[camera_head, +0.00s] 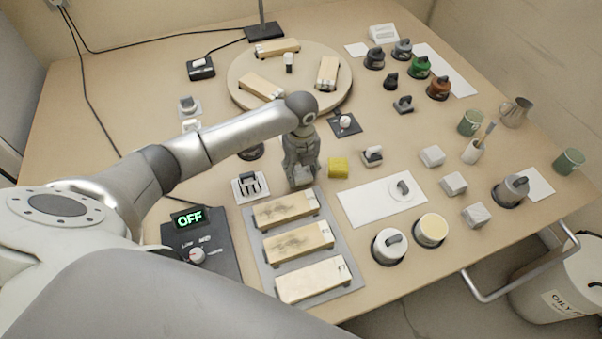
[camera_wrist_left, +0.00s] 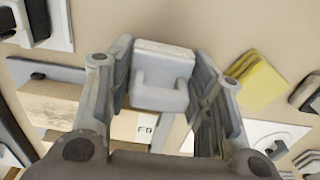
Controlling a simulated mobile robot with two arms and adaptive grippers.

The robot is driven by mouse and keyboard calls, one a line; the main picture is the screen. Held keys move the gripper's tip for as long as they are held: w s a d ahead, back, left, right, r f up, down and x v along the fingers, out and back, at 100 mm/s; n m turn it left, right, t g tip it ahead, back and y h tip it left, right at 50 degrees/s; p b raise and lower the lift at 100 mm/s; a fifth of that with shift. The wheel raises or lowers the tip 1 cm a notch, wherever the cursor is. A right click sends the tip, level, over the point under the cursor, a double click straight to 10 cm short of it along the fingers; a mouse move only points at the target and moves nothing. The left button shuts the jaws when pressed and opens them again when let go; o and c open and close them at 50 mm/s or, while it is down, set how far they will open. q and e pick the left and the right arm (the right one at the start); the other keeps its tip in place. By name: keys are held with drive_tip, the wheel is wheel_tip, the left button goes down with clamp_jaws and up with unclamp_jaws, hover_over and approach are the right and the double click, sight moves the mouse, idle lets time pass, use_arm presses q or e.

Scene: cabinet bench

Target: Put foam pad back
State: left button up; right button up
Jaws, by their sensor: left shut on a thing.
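My left gripper (camera_head: 301,176) points down over the bench, just behind the row of wooden blocks. It is shut on a small pale block with a grey U-shaped grip, which I take to be the foam pad (camera_wrist_left: 163,75); in the left wrist view it sits between the two fingers. In the head view the fingers mostly hide it, and I cannot tell whether it touches the bench. My right gripper is not in view.
Wooden blocks lie on a grey mat (camera_head: 333,214) in front. A white sheet (camera_head: 357,211), pale blocks (camera_head: 454,183) and lidded pots (camera_head: 389,246) stand to the right. A round turntable (camera_head: 241,74) is behind.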

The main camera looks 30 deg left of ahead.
use_arm(q)
drive_tip(key=shift+f, duration=0.9)
drive_tip(key=o, duration=0.9)
drive_tip(key=shift+f, duration=0.15)
wheel_tip(320, 180, up, 12)
drive_tip(key=shift+r, duration=0.2)
